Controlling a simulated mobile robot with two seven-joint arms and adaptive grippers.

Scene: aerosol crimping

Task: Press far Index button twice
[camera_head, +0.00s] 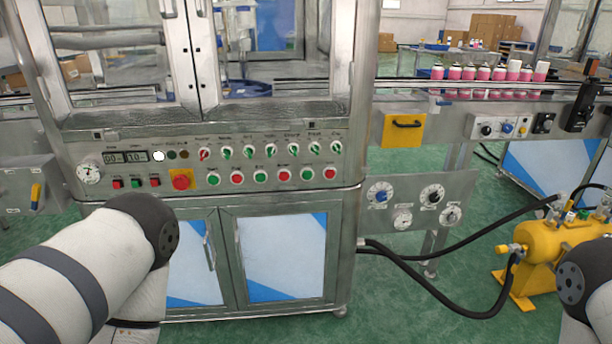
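The control panel (200,160) spans the front of the steel machine. A lower row of round push buttons alternates in colour, from a green button (213,179) at its left to a red button (330,173) at its right end. Small square red and green buttons (136,183) sit further left, near a red emergency stop (182,179) on a yellow plate. Labels are too small to read, so I cannot tell which one is the Index button. My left arm's links show at the lower left and my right arm's at the right edge; neither gripper is in view.
A row of selector switches (251,152) sits above the buttons. A conveyor (480,88) with several pink cans (484,73) runs at the right. A yellow tank (563,252) and black hoses (440,290) lie lower right. Cabinet doors (281,256) are below the panel.

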